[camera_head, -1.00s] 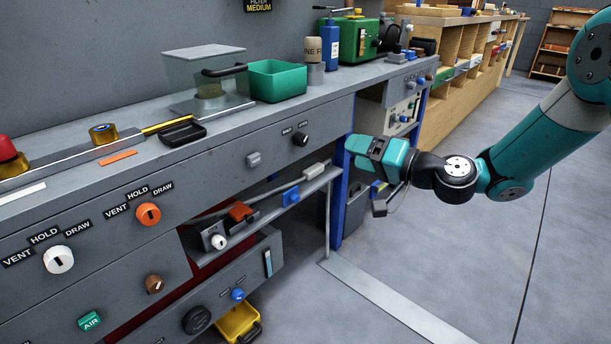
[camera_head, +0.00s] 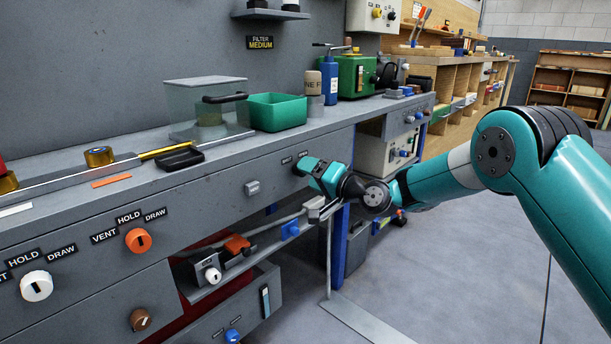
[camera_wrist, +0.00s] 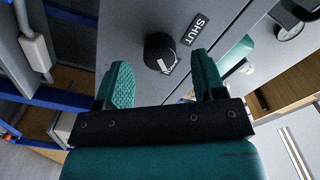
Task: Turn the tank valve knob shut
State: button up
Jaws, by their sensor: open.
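The black tank valve knob (camera_wrist: 158,50) with a white pointer mark shows in the wrist view on a grey panel, beside a black "SHUT" label (camera_wrist: 194,29). Its pointer is angled, not aimed straight at the label. My gripper (camera_wrist: 163,76) is open, with one teal finger to each side of the knob in the picture. The knob appears just ahead of the fingertips; I cannot tell whether they touch. In the head view my gripper (camera_head: 305,168) is at the bench front and hides most of the knob.
Below are an orange knob (camera_head: 138,240), a white knob (camera_head: 36,286) and a lower shelf with a blue knob (camera_head: 290,230). A green tray (camera_head: 277,112) stands on the bench. The floor at right is clear.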

jog(key=shift+x, duration=1.3)
jog(key=c, duration=0.9)
jog(key=shift+n+b, duration=0.3)
jog(key=shift+b, duration=0.1)
jog(key=shift+f+n+b, duration=0.1)
jog(key=shift+n+b, duration=6.15)
jog(key=shift+n, duration=2.35)
jog(key=shift+s, duration=0.1)
